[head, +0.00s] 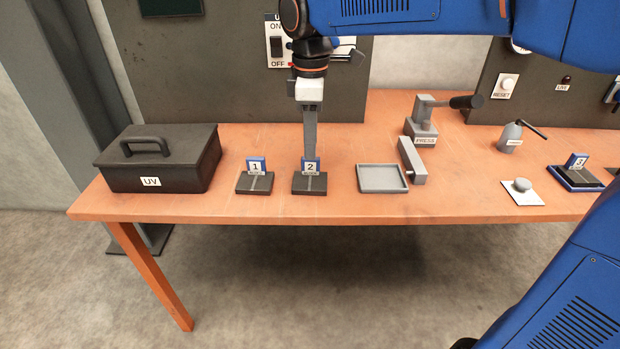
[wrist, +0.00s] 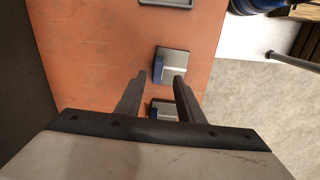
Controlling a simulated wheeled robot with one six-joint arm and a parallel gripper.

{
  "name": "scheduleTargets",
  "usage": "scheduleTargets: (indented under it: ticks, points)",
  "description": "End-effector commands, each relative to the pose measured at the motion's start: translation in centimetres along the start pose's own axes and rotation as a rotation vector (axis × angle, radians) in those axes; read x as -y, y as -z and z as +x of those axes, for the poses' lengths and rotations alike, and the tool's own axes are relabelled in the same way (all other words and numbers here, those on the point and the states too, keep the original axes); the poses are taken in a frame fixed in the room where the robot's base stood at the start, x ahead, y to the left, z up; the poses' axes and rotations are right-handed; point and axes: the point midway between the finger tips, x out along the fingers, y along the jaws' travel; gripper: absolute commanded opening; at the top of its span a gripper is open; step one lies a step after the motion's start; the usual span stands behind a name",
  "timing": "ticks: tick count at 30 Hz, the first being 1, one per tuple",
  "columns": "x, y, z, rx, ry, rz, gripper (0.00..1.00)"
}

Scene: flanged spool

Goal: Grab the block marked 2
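The block marked 2 (head: 310,185) is a dark base with a blue upright tag, standing on the orange table. It also shows in the wrist view (wrist: 174,56), by the tip of the right finger. My gripper (head: 310,152) points down at it, with its lower end just behind the top of the tag in the head view. In the wrist view my gripper (wrist: 157,78) has its two fingers apart with nothing held. Whether the fingertips touch the block is unclear. The block marked 1 (head: 254,184) stands to the left; it shows between the fingers in the wrist view (wrist: 160,106).
A black UV box (head: 165,168) stands at the left. A shallow grey tray (head: 382,190) and a grey bar (head: 412,162) lie to the right, with a press (head: 421,130) behind. The block marked 3 (head: 577,172) sits in a blue tray far right. Dark panels stand behind the table.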

Motion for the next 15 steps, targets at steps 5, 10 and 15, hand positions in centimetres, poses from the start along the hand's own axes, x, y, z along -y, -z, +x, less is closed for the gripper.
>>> scheduleTargets:
  ticks: [5,10,15]
  points:
    - [0.0,0.0,1.1,0.000,0.000,0.000,0.34]
    - [-0.2,0.0,2.8,0.001,0.002,0.000,0.34]
    - [-0.4,0.0,5.1,0.002,0.002,0.000,0.34]
